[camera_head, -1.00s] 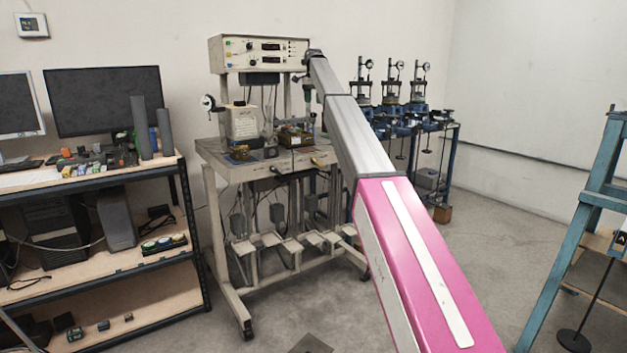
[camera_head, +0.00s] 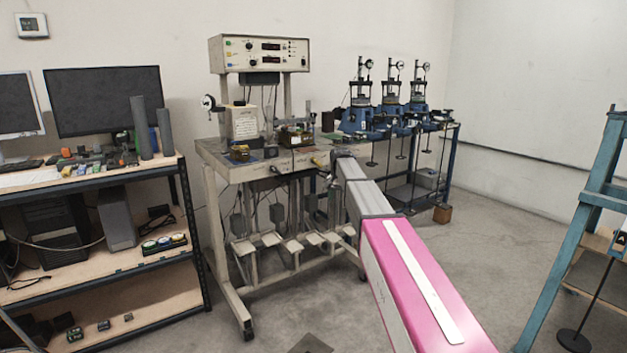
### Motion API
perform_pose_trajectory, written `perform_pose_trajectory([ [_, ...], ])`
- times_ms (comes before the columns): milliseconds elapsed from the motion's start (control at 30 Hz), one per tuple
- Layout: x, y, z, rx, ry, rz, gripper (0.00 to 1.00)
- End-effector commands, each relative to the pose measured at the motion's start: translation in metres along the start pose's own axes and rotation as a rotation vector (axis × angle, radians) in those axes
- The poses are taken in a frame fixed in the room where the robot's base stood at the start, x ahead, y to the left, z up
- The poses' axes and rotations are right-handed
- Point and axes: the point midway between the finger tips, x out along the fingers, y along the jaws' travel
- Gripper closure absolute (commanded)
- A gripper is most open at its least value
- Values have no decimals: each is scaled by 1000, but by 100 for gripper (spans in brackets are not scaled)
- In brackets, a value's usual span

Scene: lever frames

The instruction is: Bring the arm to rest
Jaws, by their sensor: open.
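My arm (camera_head: 410,265), with a pink and white section and grey links, reaches up from the lower right. Its far end stands in front of the right side of the beige bench frame (camera_head: 215,155). My gripper (camera_head: 324,184) shows small at that end, just below the bench top's right front edge in the picture. Its fingers are too small to make out clearly, and I see nothing held in it. I cannot tell whether it touches the bench.
The bench carries a control box (camera_head: 262,52), a white container (camera_head: 243,122) and small parts. Blue lever frames (camera_head: 357,118) stand behind the arm. A shelf (camera_head: 130,262) with monitors is at left, a blue-green frame (camera_head: 590,200) at right.

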Motion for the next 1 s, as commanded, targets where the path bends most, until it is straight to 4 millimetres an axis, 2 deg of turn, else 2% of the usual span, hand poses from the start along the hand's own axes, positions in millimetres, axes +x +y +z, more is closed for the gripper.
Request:
perform_pose_trajectory([
  [33, 28, 23, 31, -23, -4, 2, 39],
  [200, 97, 76, 98, -110, -3, 1, 39],
  [400, 162, 136, 184, -213, -2, 0, 39],
  [500, 186, 166, 229, -264, -1, 0, 39],
  [600, 204, 190, 269, -311, -1, 0, 39],
  [733, 219, 213, 307, -359, 1, -1, 39],
  [833, 225, 223, 323, -381, 2, -1, 39],
  [1000, 227, 226, 329, -391, 5, -2, 39],
])
